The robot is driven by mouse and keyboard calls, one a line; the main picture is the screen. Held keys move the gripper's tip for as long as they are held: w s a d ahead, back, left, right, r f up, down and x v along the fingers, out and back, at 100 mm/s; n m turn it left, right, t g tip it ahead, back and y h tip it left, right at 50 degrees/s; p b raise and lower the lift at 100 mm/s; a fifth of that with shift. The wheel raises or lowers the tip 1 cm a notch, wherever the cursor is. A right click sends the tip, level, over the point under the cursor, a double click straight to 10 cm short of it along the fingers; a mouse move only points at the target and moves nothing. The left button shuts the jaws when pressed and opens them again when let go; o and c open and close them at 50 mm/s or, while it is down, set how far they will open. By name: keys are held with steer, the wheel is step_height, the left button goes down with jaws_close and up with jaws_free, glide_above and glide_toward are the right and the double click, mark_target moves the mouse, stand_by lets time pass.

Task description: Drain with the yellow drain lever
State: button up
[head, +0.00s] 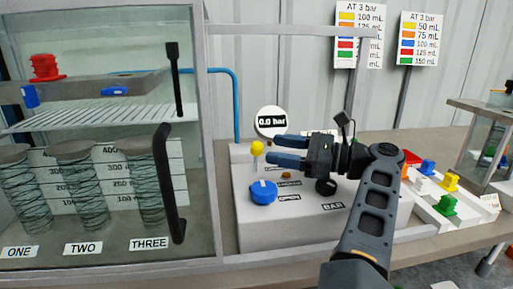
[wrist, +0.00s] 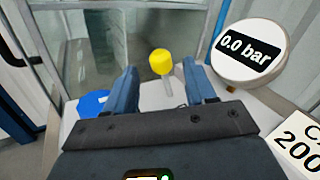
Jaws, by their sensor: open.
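The yellow drain lever (head: 257,148) stands on the sloped white console (head: 245,205), with a yellow knob on a thin stem. In the wrist view the lever's knob (wrist: 161,62) shows ahead of my gripper (wrist: 165,85), between the lines of its two blue fingers. My gripper (head: 272,150) is open and empty, its fingers pointing left at the lever. I see no contact with the knob. The gauge (head: 271,121) reads 0.0 bar; it also shows in the wrist view (wrist: 248,52).
A blue knob (head: 263,192) and a black knob (head: 326,187) sit on the console. A glass cabinet (head: 100,130) with cylinders stands left. A white tray (head: 430,205) with coloured pieces lies right. Two colour charts (head: 420,40) stand behind.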

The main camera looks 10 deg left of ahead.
mark_target(256, 142)
steer(key=shift+x, duration=3.05)
jaws_close()
